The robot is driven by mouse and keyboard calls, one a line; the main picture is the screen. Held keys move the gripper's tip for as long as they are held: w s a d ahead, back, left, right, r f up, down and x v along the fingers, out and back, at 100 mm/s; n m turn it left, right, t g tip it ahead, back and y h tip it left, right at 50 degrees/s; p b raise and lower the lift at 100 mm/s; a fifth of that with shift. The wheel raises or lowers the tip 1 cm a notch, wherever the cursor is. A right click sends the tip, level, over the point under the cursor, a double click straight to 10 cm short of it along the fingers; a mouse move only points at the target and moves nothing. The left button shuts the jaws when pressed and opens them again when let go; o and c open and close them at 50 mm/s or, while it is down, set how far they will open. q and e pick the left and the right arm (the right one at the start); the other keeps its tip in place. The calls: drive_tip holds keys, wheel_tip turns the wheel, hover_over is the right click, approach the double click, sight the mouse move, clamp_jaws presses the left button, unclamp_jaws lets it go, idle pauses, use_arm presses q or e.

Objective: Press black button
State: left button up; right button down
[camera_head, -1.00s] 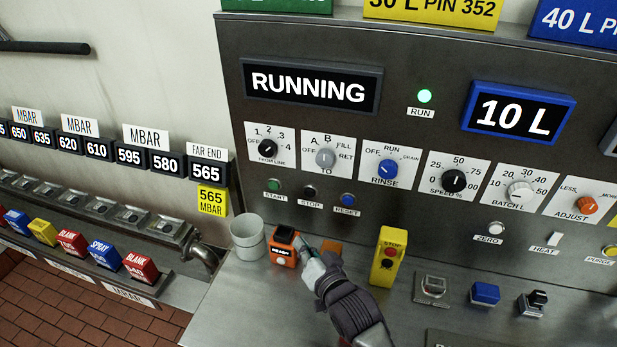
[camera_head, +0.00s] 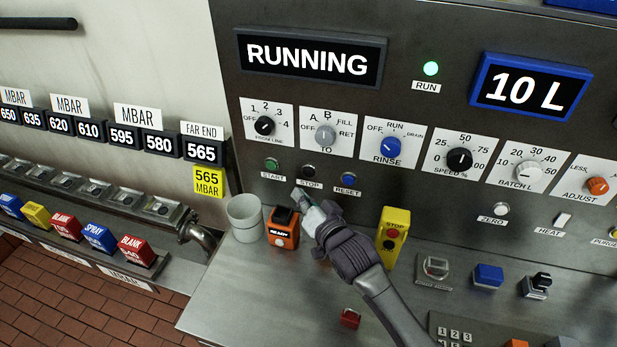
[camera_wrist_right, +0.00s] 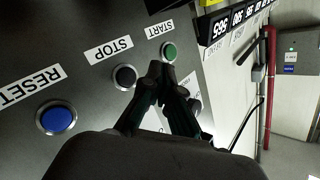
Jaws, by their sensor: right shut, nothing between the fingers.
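The black button (camera_head: 309,171) with the STOP label is on the dark panel, between the green START button (camera_head: 272,164) and the blue RESET button (camera_head: 348,179). In the right wrist view the black button (camera_wrist_right: 124,77) lies just left of the fingertips of my right gripper (camera_wrist_right: 160,72). The green button (camera_wrist_right: 169,50) is just beyond the fingertips there. In the head view my right gripper (camera_head: 303,196) is shut and empty, a little below the black button. Whether it touches the panel cannot be told. My left gripper is not in view.
A white cup (camera_head: 244,218) and an orange READY device (camera_head: 283,229) stand on the steel counter beside my right gripper. A yellow STOP box (camera_head: 394,236) stands to the right.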

sight(309, 172)
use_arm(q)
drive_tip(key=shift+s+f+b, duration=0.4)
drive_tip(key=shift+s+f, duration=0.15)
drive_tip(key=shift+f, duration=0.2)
use_arm(e)
drive_tip(key=shift+w+d, duration=0.2)
drive_tip(key=shift+w, duration=0.45)
drive_tip(key=shift+w+d, duration=0.25)
drive_tip(key=shift+w, duration=0.45)
drive_tip(key=shift+w+d, duration=0.2)
drive_tip(key=shift+w, duration=0.45)
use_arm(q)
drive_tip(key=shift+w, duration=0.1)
use_arm(e)
drive_tip(key=shift+w, duration=0.1)
drive_tip(key=shift+w+d, duration=0.15)
drive_tip(key=shift+w, duration=0.15)
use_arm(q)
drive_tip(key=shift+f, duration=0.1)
use_arm(e)
drive_tip(key=shift+w+d, duration=0.15)
drive_tip(key=shift+w, duration=0.3)
drive_tip(key=shift+s, duration=0.1)
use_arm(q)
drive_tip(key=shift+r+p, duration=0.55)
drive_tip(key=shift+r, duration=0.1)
use_arm(e)
drive_tip(key=shift+s+a, duration=0.3)
drive_tip(key=shift+s, duration=0.45)
